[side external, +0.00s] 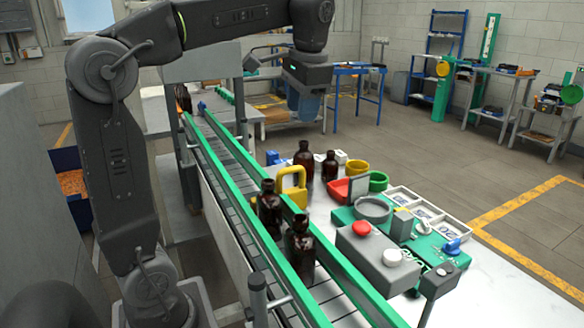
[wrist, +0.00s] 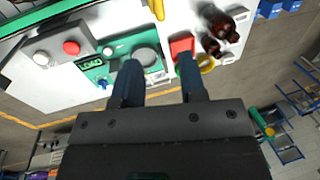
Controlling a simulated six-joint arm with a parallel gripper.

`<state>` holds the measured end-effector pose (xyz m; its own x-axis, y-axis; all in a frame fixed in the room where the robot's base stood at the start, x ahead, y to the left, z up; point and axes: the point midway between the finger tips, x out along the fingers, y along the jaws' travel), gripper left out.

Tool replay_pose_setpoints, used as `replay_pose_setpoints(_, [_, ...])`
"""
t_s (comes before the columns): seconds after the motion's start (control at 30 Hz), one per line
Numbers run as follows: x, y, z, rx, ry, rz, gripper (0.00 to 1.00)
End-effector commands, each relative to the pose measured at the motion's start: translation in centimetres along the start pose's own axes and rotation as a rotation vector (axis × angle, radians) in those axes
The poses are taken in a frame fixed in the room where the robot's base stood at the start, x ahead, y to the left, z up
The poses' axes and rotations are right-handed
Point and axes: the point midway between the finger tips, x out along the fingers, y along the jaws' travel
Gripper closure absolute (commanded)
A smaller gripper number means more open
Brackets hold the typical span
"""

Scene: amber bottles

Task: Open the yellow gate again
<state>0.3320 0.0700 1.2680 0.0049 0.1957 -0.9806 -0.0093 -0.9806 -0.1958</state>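The yellow gate (side external: 292,181) stands upright at the right green rail of the conveyor, just behind the two bottles on the belt. I cannot tell whether it reaches over the belt. In the wrist view only a yellow piece (wrist: 158,9), probably the gate, shows at the top edge. My gripper (side external: 305,108) hangs in the air above and behind the gate, apart from it. In the wrist view its two blue fingers (wrist: 160,78) are spread with nothing between them. Amber bottles stand on the belt (side external: 270,210), (side external: 302,250) in the side view.
Two amber bottles (side external: 304,160), (side external: 329,167) stand on the white table beyond the gate. Nearby are a red bin (side external: 338,192), a yellow bin (side external: 357,167), a green scale station (side external: 372,212) and a grey button box (side external: 375,257). Another bottle (side external: 183,98) is at the conveyor's far end.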

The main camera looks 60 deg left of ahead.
Motion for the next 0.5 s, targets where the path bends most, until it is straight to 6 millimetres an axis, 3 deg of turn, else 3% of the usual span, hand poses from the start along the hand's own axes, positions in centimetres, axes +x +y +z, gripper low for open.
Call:
replay_pose_setpoints(0.17, [2.1,0.0,0.2,0.0,-0.008,0.002,0.58])
replay_pose_setpoints(0.5, [9.0,0.0,0.2,0.0,-0.008,0.002,0.58])
